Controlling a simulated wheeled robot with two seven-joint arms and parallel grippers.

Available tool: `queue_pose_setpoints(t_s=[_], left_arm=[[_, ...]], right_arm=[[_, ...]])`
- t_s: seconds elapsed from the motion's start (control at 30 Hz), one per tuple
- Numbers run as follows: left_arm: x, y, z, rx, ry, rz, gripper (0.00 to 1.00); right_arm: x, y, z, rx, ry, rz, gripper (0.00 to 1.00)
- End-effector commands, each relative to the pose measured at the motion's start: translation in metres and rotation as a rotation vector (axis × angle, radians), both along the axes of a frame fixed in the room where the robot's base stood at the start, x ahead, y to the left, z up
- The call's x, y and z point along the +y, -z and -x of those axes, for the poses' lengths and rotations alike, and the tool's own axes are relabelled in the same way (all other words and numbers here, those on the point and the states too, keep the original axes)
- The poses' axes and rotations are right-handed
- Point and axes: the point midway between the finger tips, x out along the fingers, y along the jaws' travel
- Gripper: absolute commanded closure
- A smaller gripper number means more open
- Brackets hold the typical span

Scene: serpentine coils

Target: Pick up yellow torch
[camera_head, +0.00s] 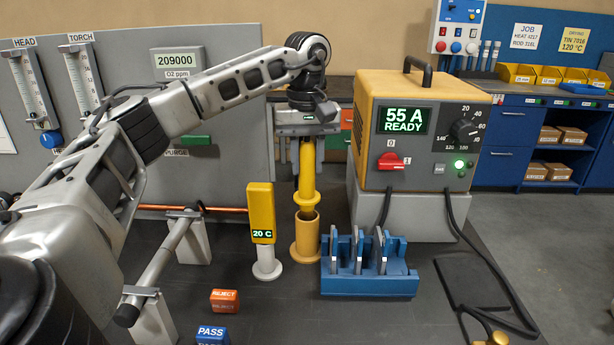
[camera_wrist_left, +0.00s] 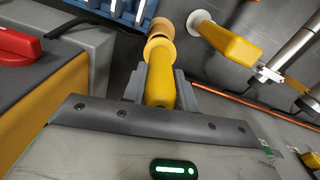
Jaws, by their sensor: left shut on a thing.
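The yellow torch (camera_head: 307,165) is upright in the head view, with a wider collar low on its body. My left gripper (camera_head: 308,132) reaches down from above and is shut on its upper part. In the left wrist view the torch (camera_wrist_left: 160,88) sits between the two grey fingers of the left gripper (camera_wrist_left: 160,98). A yellow holder cup (camera_head: 306,238) stands on the bench directly below the torch. I cannot tell whether the torch's lower end is still inside the cup. My right gripper is not in view.
A yellow gauge reading 20 C (camera_head: 261,215) stands close left of the cup. A blue rack (camera_head: 370,284) with grey plates is in front right. The yellow welding power unit (camera_head: 416,120) is close right. REJECT (camera_head: 224,300) and PASS (camera_head: 211,334) blocks lie at the front.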

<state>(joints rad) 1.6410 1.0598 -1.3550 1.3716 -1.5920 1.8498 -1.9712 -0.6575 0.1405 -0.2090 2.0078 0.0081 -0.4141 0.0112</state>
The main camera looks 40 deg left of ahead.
Motion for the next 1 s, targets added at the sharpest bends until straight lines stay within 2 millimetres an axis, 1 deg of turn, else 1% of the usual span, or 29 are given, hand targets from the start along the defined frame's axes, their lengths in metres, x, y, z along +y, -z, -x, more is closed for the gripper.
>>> queue_pose_setpoints(t_s=[0.03,0.17,0.2,0.27,0.3,0.37,0.4,0.47,0.5,0.57,0.6,0.7,0.83,1.0], left_arm=[[-0.001,-0.013,-0.001,-0.007,0.001,0.002,1.0],[-0.001,-0.046,-0.001,-0.008,0.002,0.002,1.0],[-0.001,-0.059,-0.001,-0.008,0.001,0.002,1.0],[-0.001,-0.077,-0.001,-0.007,0.001,0.001,1.0],[-0.001,-0.093,-0.001,-0.008,0.0,0.0,1.0],[0.0,-0.115,0.0,-0.009,-0.001,-0.001,1.0],[0.0,-0.128,0.0,-0.008,0.001,-0.001,1.0],[0.0,-0.148,0.0,-0.009,0.0,-0.001,1.0],[-0.001,-0.153,-0.001,-0.008,0.0,-0.002,1.0],[0.0,-0.169,0.0,-0.01,-0.002,-0.002,1.0],[-0.001,-0.174,-0.001,-0.008,0.0,-0.003,1.0],[-0.001,-0.194,0.0,-0.008,-0.002,-0.003,1.0],[-0.001,-0.216,0.0,-0.008,-0.002,-0.003,1.0],[-0.001,-0.231,-0.001,0.0,0.002,0.0,1.0]], right_arm=[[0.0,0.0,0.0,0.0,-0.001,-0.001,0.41],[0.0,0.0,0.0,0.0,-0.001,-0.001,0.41],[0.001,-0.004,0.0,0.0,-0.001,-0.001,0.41],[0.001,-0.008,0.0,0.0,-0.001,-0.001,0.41],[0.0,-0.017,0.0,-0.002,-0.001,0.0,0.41],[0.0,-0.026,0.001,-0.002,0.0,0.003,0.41],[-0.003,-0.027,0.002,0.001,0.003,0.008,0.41],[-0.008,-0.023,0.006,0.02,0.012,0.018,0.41],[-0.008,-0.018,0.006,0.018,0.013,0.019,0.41],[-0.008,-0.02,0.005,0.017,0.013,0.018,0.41],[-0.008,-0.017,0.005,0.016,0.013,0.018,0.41],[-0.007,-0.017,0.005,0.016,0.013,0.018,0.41],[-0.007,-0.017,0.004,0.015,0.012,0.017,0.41],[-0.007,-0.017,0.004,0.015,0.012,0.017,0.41]])
